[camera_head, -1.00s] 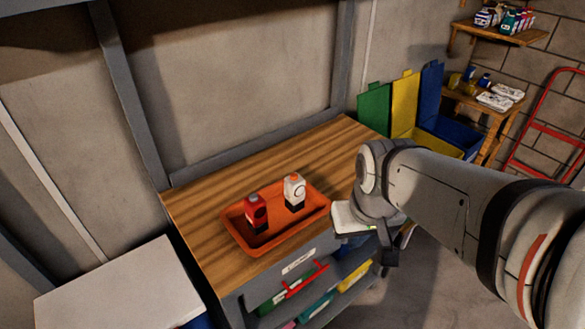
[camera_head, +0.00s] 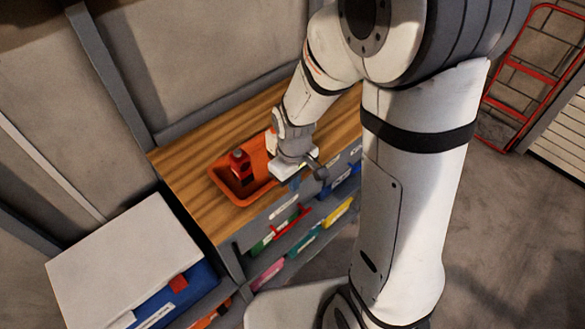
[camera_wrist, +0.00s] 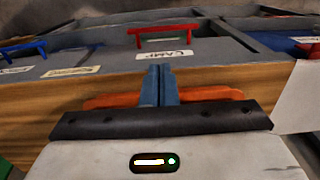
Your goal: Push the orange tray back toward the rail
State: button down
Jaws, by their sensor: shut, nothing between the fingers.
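The orange tray (camera_head: 248,196) lies on the wooden bench top (camera_head: 181,168). A red bottle (camera_head: 241,167) stands in its left part. The white bottle is mostly or wholly hidden behind my arm. The grey rail (camera_head: 222,112) runs along the back of the bench top, with bare wood between it and the tray. My gripper (camera_head: 288,174) is low at the tray's front right side. In the wrist view its fingers (camera_wrist: 160,70) are shut and empty, with the orange tray (camera_wrist: 208,93) showing on both sides of them. I cannot tell whether they touch it.
Below the bench top is a drawer with a red handle (camera_head: 291,222), above shelves of coloured bins (camera_head: 303,245). A white-topped box (camera_head: 122,258) stands at the front left. A red hand truck (camera_head: 530,75) stands at the far right. My arm covers the bench's right end.

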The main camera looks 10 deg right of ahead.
jog(key=shift+w+a+f+p, duration=0.35)
jog(key=shift+w+f, duration=0.2)
jog(key=shift+f, duration=0.2)
jog(key=shift+w+a+f+p, duration=0.2)
jog(key=shift+w+a+f, duration=0.2)
jog(key=shift+w+f, duration=0.25)
jog(key=shift+w+a+f+p, duration=0.3)
jog(key=shift+w+a+f, duration=0.15)
jog(key=shift+f, duration=0.35)
jog(key=shift+d, duration=0.1)
